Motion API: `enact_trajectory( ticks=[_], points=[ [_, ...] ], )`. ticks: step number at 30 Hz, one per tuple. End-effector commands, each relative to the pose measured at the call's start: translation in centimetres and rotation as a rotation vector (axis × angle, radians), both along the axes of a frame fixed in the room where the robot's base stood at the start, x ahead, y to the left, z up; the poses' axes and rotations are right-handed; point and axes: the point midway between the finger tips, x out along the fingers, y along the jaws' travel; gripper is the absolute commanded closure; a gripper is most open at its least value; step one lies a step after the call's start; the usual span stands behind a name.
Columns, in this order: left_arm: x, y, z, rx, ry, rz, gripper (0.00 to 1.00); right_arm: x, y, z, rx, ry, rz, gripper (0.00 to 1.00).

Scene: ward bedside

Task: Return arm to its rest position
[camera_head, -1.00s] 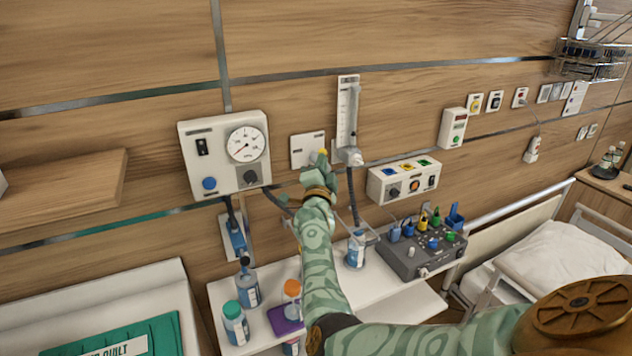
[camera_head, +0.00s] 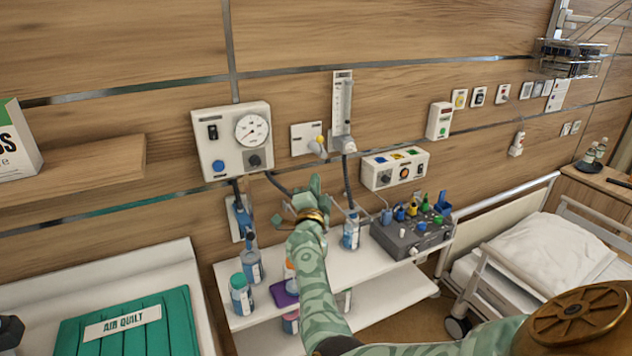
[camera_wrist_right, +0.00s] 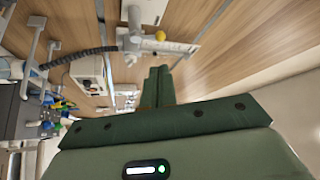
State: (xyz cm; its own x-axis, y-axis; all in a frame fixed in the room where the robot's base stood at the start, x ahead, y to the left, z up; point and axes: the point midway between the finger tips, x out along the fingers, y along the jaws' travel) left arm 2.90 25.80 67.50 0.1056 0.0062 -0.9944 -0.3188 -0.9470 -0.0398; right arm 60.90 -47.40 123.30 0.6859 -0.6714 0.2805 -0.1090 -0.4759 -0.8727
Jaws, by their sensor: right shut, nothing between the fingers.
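My right arm, green with a swirl pattern, comes up from the bottom right of the head view. Its gripper (camera_head: 315,187) is in front of the wall below the wall plate and is apart from it. In the right wrist view the two fingers of this gripper (camera_wrist_right: 159,86) lie side by side, shut with nothing between them. The wall plate (camera_head: 301,139) carries a yellow-tipped knob (camera_head: 319,140), which also shows in the wrist view (camera_wrist_right: 160,36). My left gripper is not in view.
A gauge box (camera_head: 233,145) and a flowmeter tube (camera_head: 342,105) are on the wall. A white shelf (camera_head: 395,287) below holds several bottles and a grey device (camera_head: 410,238). A bed (camera_head: 560,255) stands at right. A green quilt (camera_head: 125,330) lies at lower left.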

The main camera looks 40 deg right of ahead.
Motion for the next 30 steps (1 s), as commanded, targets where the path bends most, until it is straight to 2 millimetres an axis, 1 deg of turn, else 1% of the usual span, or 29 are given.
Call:
enact_trajectory(
  ticks=[9,17,19,20,23,24,26,27,29,30],
  points=[
    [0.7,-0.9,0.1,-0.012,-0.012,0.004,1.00,0.0,0.0,0.0,0.000,0.000,0.000,1.00],
    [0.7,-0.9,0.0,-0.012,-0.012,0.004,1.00,0.0,0.0,0.0,-0.003,0.003,-0.001,1.00],
    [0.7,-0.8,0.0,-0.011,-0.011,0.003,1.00,0.4,0.3,-0.4,-0.026,0.057,0.008,1.00],
    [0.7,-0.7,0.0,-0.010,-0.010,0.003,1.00,0.8,0.7,-1.1,-0.039,0.103,0.023,1.00],
    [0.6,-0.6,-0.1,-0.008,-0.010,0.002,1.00,3.4,4.4,-3.8,-0.124,0.282,0.134,1.00],
    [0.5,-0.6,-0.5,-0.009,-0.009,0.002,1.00,4.0,6.2,-6.5,-0.175,0.376,0.191,1.00],
    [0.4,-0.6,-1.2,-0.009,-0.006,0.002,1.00,4.0,8.8,-11.3,-0.250,0.520,0.276,1.00],
    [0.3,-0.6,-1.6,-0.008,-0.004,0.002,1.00,3.6,10.5,-14.8,-0.299,0.611,0.331,1.00],
    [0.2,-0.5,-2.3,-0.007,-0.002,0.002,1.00,2.4,12.7,-19.9,-0.366,0.738,0.408,1.00],
    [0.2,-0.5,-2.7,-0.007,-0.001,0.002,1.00,1.2,13.9,-23.2,-0.407,0.818,0.458,1.00]
  ],
)
